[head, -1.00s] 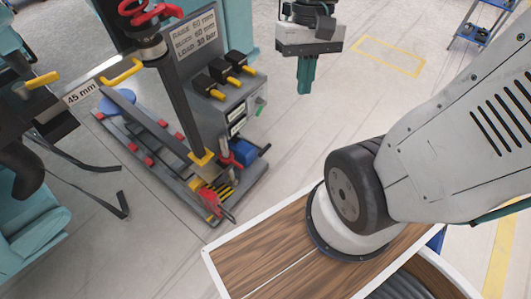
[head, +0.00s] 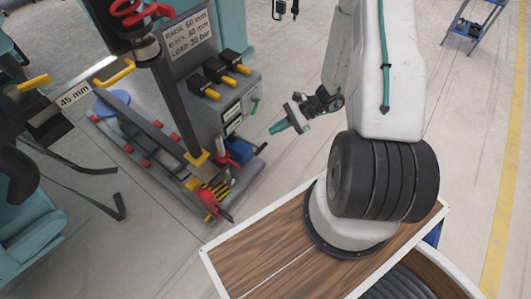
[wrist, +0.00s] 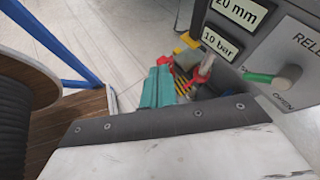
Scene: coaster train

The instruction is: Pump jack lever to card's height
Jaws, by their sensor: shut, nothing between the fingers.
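The card (head: 187,35) stands at the back of the jack cart and reads RAISE 60 mm, BLOCK 60 mm, LOAD 30 bar. In the wrist view the cart's readouts show 20 mm (wrist: 238,12) and 10 bar (wrist: 219,43). A red-handled part (head: 208,201), possibly the jack lever, is at the cart's front end; red parts also show beyond my fingers in the wrist view (wrist: 200,77). My gripper (head: 278,127) has teal fingers, shut and empty, in the air right of the cart, apart from it. The fingers also show in the wrist view (wrist: 157,88).
A green-handled release knob (head: 255,103) is on the cart's panel, marked OPEN in the wrist view. Black blocks with yellow handles (head: 214,70) sit on top. A 45 mm label (head: 75,96) is at left.

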